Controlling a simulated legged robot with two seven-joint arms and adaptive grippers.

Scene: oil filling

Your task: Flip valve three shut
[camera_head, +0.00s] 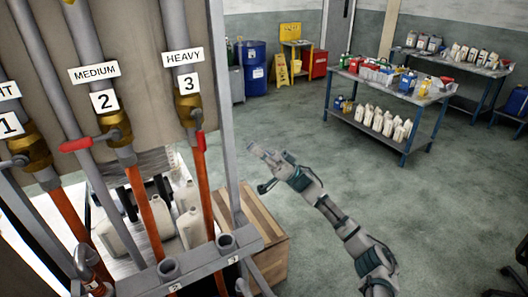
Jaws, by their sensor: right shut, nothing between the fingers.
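Valve three is a brass valve (187,106) under the labels "HEAVY" and "3", on the grey pipe at the panel's right side. Its red handle (200,141) points down, roughly in line with the orange hose (203,190) below. My right gripper (257,151) is shut and empty, to the right of valve three and a little lower than it. It is clear of the handle in the picture, with the frame's grey post between them.
Valve two (116,128), marked "MEDIUM", has its red handle (76,145) turned sideways to the left. Valve one (30,146) is at the left edge. A grey rack (190,267) with hose holders stands below. Jugs and a wooden crate (262,225) are behind. Open floor lies right.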

